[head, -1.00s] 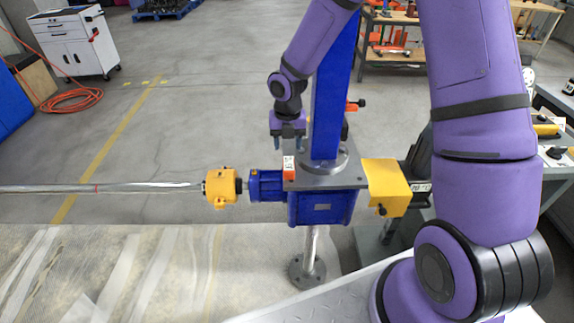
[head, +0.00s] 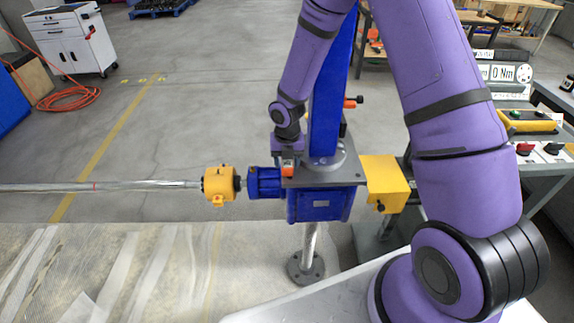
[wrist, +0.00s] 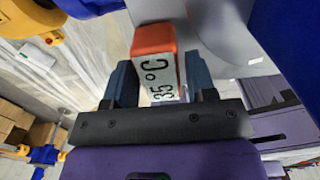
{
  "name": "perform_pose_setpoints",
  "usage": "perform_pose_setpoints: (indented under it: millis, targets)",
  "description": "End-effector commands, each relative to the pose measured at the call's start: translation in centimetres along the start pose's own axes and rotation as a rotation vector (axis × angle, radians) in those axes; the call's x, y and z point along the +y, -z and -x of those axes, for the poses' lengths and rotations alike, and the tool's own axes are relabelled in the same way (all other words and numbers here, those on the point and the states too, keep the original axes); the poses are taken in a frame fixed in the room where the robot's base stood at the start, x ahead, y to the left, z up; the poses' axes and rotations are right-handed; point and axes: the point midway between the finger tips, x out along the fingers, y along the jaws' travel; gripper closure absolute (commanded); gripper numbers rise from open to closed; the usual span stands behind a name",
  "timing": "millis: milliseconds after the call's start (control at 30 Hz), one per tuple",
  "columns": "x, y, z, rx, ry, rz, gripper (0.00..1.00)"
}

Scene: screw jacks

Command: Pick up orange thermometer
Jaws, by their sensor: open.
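The orange thermometer (head: 288,169) stands on the left end of the grey plate on top of the blue screw jack gearbox (head: 320,204). In the wrist view the orange thermometer (wrist: 154,40) has a white face reading 35 °C. My gripper (wrist: 158,72) is open, with one finger on each side of the thermometer. Small gaps seem to show, so I cannot tell whether either finger touches it. In the head view my gripper (head: 288,155) is directly over the thermometer, and its fingertips are mostly hidden.
A tall blue column (head: 327,95) rises right beside my gripper. A yellow coupling guard (head: 219,185) is on the shaft to the left, and a yellow box (head: 384,183) is to the right. A bench with a yellow control box (head: 527,122) stands far right.

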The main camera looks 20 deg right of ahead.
Motion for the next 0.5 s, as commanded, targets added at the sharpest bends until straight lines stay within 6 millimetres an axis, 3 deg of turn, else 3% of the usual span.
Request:
perform_pose_setpoints:
  millis: [33,200,267,500]
  targets:
    - [0.0,-0.01,0.01,0.0,0.0,0.0,0.49]
    - [0.0,-0.01,0.02,0.0,0.0,0.0,0.88]
    - [0.0,-0.02,0.04,0.0,0.0,0.0,0.95]
    - [0.01,-0.03,0.13,-0.001,0.0,0.0,0.95]
